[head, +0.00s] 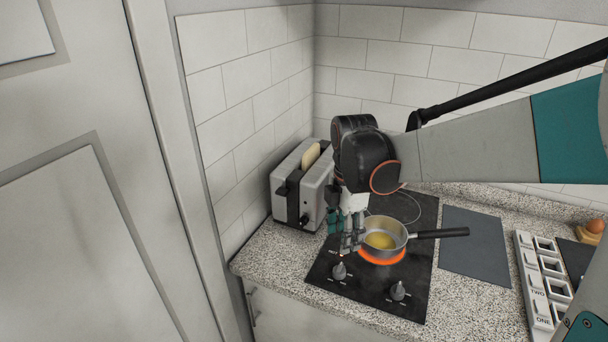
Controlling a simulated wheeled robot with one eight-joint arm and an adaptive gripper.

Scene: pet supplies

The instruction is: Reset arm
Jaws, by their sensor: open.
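My gripper (347,232) hangs below my arm's dark wrist joint, over the left part of the black cooktop and close to the left side of the pan. Its fingers are open, and I see nothing held between them. A small metal pan (397,228) with a black handle pointing right sits on a burner that glows orange. Something yellow (380,240) lies in the pan. Whether the fingers touch the pan's rim cannot be told from this view.
A toaster (313,192) with a bread slice (311,156) stands in the left corner. The cooktop (325,268) has two front knobs. A dark board (473,245) lies right of it, then a white labelled rack (533,280) and an egg (596,226). A door stands at left; tiled walls are behind.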

